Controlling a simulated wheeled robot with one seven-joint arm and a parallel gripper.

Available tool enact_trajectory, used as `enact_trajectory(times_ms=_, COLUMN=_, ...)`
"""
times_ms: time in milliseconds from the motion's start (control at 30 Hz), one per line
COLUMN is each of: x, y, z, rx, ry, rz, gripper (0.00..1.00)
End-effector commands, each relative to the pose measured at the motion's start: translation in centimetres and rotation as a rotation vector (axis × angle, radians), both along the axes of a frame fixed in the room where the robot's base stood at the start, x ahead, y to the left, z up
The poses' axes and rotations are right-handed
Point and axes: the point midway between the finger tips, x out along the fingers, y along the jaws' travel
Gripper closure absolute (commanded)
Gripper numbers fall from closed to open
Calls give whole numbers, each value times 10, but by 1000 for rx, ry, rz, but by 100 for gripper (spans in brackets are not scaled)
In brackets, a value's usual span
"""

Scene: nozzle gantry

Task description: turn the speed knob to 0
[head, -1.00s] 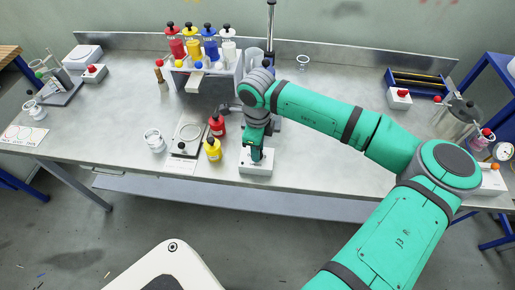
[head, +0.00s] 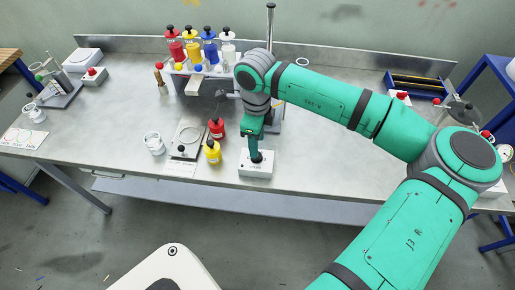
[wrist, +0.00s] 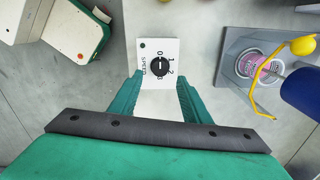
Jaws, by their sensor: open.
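The speed knob is a small black round knob (wrist: 160,66) with a pale mark, on a white box (head: 256,171) at the front edge of the bench. In the wrist view the box face reads SPEED, with 0, 1, 2 and 3 around the knob. In the head view my gripper (head: 255,148) comes down over the box and partly hides the knob.
A yellow bottle (head: 213,152) and a red bottle (head: 216,128) stand just left of the box. A grey plate with a pink disc (wrist: 258,64), a yellow hook (wrist: 265,80) and a blue cylinder (wrist: 302,90) are at the right in the wrist view.

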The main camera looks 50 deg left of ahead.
Motion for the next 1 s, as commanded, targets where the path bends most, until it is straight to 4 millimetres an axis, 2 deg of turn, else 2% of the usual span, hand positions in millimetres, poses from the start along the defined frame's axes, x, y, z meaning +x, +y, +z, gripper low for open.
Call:
enact_trajectory(times_ms=100, x=1, y=0, z=22, rx=2, ry=-3, rz=0, gripper=57)
enact_trajectory(times_ms=333, x=1, y=-1, z=47, rx=0, ry=0, rz=-2, gripper=57)
enact_trajectory(times_ms=1000, x=0, y=-1, z=51, rx=0, ry=0, rz=-1, gripper=57)
